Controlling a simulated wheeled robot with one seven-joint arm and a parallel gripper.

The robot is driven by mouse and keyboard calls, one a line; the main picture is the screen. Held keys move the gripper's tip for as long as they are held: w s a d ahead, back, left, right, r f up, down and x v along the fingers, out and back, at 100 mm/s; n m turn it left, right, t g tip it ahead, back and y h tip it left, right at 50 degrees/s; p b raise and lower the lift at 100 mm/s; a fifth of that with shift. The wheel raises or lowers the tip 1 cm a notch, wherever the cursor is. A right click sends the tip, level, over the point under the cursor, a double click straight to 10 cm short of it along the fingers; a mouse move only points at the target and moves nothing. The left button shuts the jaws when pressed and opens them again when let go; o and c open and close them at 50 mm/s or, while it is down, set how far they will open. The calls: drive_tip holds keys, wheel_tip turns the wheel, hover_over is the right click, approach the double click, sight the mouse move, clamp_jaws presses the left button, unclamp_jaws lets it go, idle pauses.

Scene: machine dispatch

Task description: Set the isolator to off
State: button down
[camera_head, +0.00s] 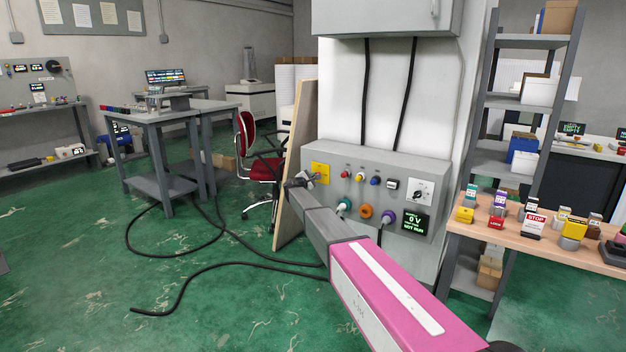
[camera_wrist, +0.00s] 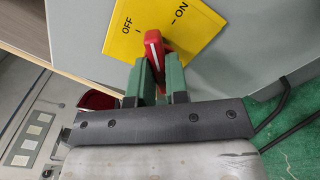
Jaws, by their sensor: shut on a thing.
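The isolator is a yellow plate (camera_head: 320,170) on the left end of the grey control box front. In the wrist view the plate (camera_wrist: 118,46) carries the words OFF and ON, each with a short mark. Its red handle (camera_wrist: 153,48) has a white stripe and stands between the green fingers of my gripper (camera_wrist: 158,78), which is shut on it. In the head view my gripper (camera_head: 303,180) reaches the plate from the left and front and hides the handle.
The grey control box (camera_head: 415,165) also bears several buttons, coloured sockets, a rotary switch (camera_head: 419,192) and a display (camera_head: 414,222) reading 0 V and NOT RUN. A wooden board (camera_head: 291,150) stands close on the left. A bench (camera_head: 462,228) with small items stands right. Cables (camera_head: 215,310) lie on the floor.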

drive_tip(key=shift+s+n, duration=0.1)
drive_tip(key=shift+n, duration=4)
drive_tip(key=c, duration=1.1)
unclamp_jaws()
drive_tip(key=shift+a, duration=0.1)
drive_tip(key=v, duration=1)
drive_tip(key=shift+s+a, duration=0.25)
drive_tip(key=shift+s, duration=0.05)
